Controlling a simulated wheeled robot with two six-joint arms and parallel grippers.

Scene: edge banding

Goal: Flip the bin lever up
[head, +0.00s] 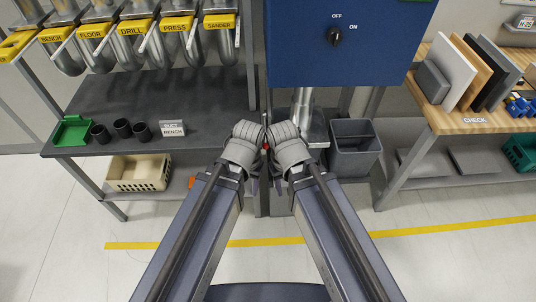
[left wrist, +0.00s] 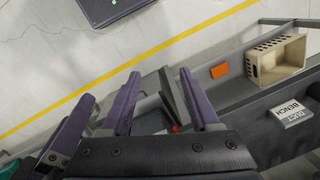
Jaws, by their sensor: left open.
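Yellow gate plates hang from the duct pipes at the upper left of the head view, reading BENCH (head: 51,35), FLOOR, DRILL, PRESS and SANDER (head: 218,24). A pale lever (head: 62,46) slants beside the BENCH plate, and others show along the row. Another plate (head: 12,45) is cut off at the left edge; I cannot read it as BIN. My left gripper (head: 253,183) is low at centre, open and empty, well away from the plates. My right gripper (head: 279,184) is close beside it, its jaws hidden. A small red part (head: 266,146) shows between the wrists.
A cream crate (head: 140,172) is below. A blue switch cabinet (head: 345,60) stands ahead, a grey bin (head: 355,150) beneath. A wooden bench (head: 450,120) stands right.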

